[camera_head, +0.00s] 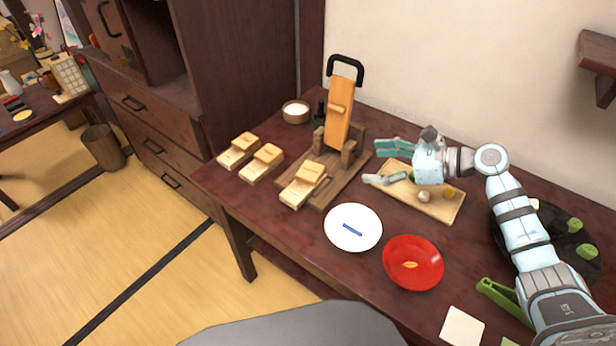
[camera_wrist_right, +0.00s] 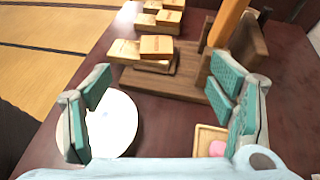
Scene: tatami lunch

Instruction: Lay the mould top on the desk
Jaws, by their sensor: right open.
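A small pale wooden mould (camera_head: 301,188) sits on the front end of the press's dark base. Its squarish top (camera_head: 310,172) rests on it; the top also shows in the right wrist view (camera_wrist_right: 157,46). Two similar moulds, one at the left (camera_head: 236,152) and one beside it (camera_head: 261,164), stand on the dark red desk (camera_head: 300,235). My right gripper (camera_head: 382,163) is open and empty, right of the press and above the wooden tray. In the right wrist view, its fingers (camera_wrist_right: 163,105) are spread wide, with the mould beyond them. My left gripper is not in view.
The press (camera_head: 340,112) has a raised orange lever with a black handle. A white plate (camera_head: 345,240) with a blue stick, a red bowl (camera_head: 425,280) and a wooden tray (camera_head: 432,208) stand nearby. Clear desk lies left of the white plate.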

